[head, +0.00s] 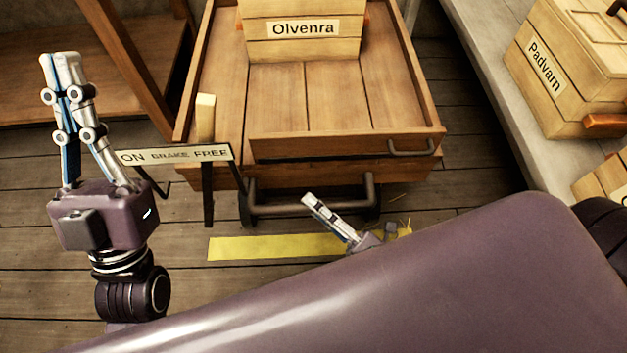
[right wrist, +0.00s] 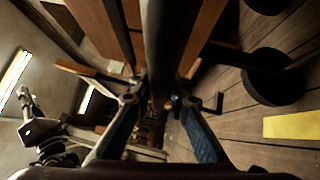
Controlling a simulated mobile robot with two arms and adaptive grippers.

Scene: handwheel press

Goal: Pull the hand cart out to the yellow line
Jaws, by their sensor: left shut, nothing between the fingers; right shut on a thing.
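The wooden hand cart (head: 345,143) stands behind the yellow line (head: 270,246), carrying a crate labelled Olvenra (head: 303,45). Its low dark pull bar (head: 275,210) is just short of the line in the head view. My right gripper (head: 312,204) is shut on the bar, which runs between its fingers in the right wrist view (right wrist: 157,103). The arm hides part of the line. The brake lever (head: 206,115) is upright near the FREE end of the brake plate (head: 175,155). My left gripper (head: 60,68) is shut and empty, raised left of the plate.
A stone ledge (head: 500,80) with crates, one labelled Padvarn (head: 575,70), runs along the right. A wooden shelf frame (head: 90,60) stands at the left. Plank floor (head: 50,280) shows in front. A black cart wheel (right wrist: 272,77) shows in the right wrist view.

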